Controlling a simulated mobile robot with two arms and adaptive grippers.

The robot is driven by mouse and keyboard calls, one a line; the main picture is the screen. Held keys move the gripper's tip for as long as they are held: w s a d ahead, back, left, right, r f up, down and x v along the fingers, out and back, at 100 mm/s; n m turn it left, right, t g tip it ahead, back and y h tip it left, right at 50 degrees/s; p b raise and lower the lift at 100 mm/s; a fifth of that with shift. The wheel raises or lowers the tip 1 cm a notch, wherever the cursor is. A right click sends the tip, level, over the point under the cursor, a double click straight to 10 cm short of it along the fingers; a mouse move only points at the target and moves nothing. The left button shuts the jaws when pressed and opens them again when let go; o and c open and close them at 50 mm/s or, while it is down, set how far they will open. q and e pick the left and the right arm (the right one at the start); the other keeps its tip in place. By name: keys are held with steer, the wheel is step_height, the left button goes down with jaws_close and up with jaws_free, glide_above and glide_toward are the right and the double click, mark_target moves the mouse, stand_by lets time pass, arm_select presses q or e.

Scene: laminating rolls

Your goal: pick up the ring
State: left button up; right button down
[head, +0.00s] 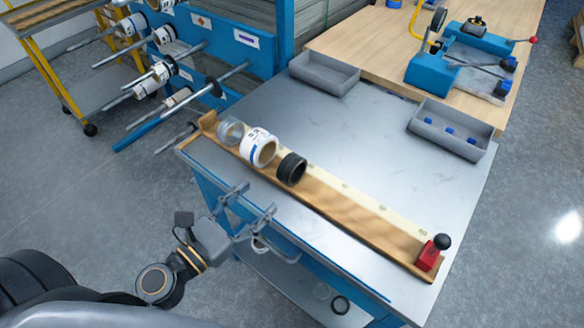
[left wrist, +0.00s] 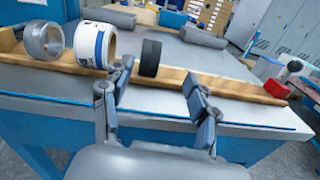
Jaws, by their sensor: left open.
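A black ring (head: 291,169) stands on edge on the wooden rack (head: 350,213); it also shows in the left wrist view (left wrist: 150,57). To its left stand a white roll with a blue stripe (head: 259,149) and a translucent grey ring (head: 230,131). Both also show in the left wrist view, the white roll (left wrist: 88,46) and the grey ring (left wrist: 44,41). My left gripper (head: 257,199) is open and empty at the table's near edge, just short of the rack. In the left wrist view the black ring appears between its spread fingers (left wrist: 159,75), beyond them. My right gripper is not in view.
A red block with a black knob (head: 432,252) sits at the rack's right end. Two grey trays (head: 324,75) (head: 451,128) stand at the table's back. Rolls on bars (head: 164,68) are at left. The metal tabletop (head: 385,160) behind the rack is clear.

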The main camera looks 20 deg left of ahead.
mark_target(291, 161)
arm_select(q)
steer(key=shift+n, duration=0.6)
steer(key=p+x, duration=0.1)
steer(key=x, duration=0.1)
steer(key=p+x, duration=0.1)
steer(key=x, duration=0.2)
steer(key=a+p+x, duration=0.1)
steer(key=p+x, duration=0.1)
steer(key=shift+w+d+r, duration=0.1)
steer(key=shift+w+r, duration=0.1)
steer(key=shift+w, duration=0.4)
steer(key=p+x, duration=0.1)
steer(key=x, duration=0.4)
steer(key=shift+w+p, duration=0.15)
steer(key=shift+p, duration=0.2)
steer(key=shift+w+d+f, duration=0.1)
steer(key=shift+w+f, duration=0.05)
steer(key=shift+w, duration=0.15)
steer(key=shift+c, duration=0.3)
steer(key=c, duration=1.1)
jaws_close()
